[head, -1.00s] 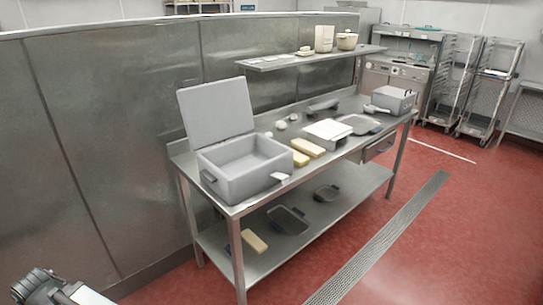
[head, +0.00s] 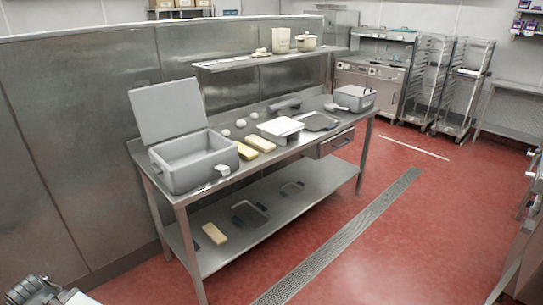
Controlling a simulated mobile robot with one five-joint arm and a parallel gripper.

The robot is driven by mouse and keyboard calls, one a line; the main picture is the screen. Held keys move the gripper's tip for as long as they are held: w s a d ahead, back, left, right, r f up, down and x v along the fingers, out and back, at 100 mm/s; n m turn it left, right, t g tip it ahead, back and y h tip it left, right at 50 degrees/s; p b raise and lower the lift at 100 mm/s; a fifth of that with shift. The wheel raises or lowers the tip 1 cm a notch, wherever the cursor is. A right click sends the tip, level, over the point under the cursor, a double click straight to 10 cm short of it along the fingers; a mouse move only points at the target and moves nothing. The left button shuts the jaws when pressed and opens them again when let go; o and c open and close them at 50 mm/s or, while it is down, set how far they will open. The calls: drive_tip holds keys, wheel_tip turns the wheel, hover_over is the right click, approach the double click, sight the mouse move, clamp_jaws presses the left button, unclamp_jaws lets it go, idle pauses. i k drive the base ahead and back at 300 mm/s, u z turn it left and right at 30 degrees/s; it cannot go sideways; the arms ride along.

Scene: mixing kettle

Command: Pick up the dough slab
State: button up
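Two pale yellow slabs lie side by side on the steel worktable: a front slab (head: 244,152) and a slab behind it (head: 260,143). A third, cream slab (head: 214,233) lies on the lower shelf. I cannot tell which is the dough slab. Part of my arm shows at the bottom left corner of the head view, well apart from the table. No gripper fingers can be made out there.
An open grey bin (head: 192,162) with its lid raised stands at the table's left end. White balls, a white scale-like box (head: 280,129), a tray (head: 320,122) and a grey lidded box (head: 355,97) are farther right. The red floor (head: 350,240) in front is clear.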

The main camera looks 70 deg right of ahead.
sight(247, 154)
drive_tip(key=z, duration=0.05)
drive_tip(key=k, duration=0.35)
drive_tip(key=z, duration=1.85)
drive_tip(key=i, duration=1.05)
drive_tip(key=u, duration=2)
drive_tip(key=k, duration=0.6)
drive_tip(key=z, duration=0.3)
